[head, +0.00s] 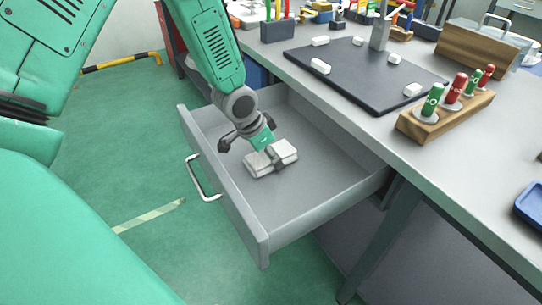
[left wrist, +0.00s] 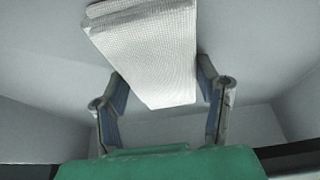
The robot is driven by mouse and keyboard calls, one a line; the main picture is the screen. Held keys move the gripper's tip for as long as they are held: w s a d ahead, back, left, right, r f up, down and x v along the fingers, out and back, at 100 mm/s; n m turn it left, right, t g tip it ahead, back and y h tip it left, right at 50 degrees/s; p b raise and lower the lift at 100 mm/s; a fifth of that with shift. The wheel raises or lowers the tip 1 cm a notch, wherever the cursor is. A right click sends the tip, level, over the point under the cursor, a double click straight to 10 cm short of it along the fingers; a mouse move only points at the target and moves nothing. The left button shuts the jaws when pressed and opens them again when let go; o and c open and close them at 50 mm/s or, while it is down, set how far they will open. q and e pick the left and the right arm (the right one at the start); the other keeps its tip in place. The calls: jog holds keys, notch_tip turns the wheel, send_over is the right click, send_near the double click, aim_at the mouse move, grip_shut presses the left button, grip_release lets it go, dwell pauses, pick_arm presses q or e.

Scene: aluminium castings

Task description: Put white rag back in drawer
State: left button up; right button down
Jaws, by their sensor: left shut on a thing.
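The white rag (head: 272,159) is a folded, textured cloth inside the open drawer (head: 325,187), low over its floor; I cannot tell whether it rests there. It also shows in the left wrist view (left wrist: 152,50), between the two fingers. My left gripper (head: 262,147) reaches down into the drawer and is shut on the rag's near end. In the left wrist view my left gripper (left wrist: 163,88) has a finger on each side of the cloth. The drawer is pulled out, with a metal handle (head: 200,178) on its front. My right gripper is not in view.
The grey workbench (head: 465,165) stands right of the drawer, its edge close to my arm. On it are a dark mat (head: 350,75) with white pieces and a wooden block (head: 440,122) with red and green handles. The drawer floor around the rag is bare.

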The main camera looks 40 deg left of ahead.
pick_arm(q)
jog(key=shift+s+a, duration=0.1)
jog(key=shift+a, duration=0.1)
jog(key=o, duration=1.1)
jog(key=shift+d+r, duration=0.2)
jog(key=shift+d, duration=0.4)
jog(key=shift+d+r, duration=0.1)
jog(key=shift+r, duration=0.15)
jog(key=p+v, duration=0.3)
jog(key=v, duration=0.8)
jog(key=shift+r+p, duration=0.25)
jog(key=shift+p, duration=0.05)
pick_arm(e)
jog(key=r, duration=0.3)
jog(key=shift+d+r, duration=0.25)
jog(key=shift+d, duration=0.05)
pick_arm(q)
jog(key=shift+s+a, duration=0.15)
jog(key=shift+a, duration=0.05)
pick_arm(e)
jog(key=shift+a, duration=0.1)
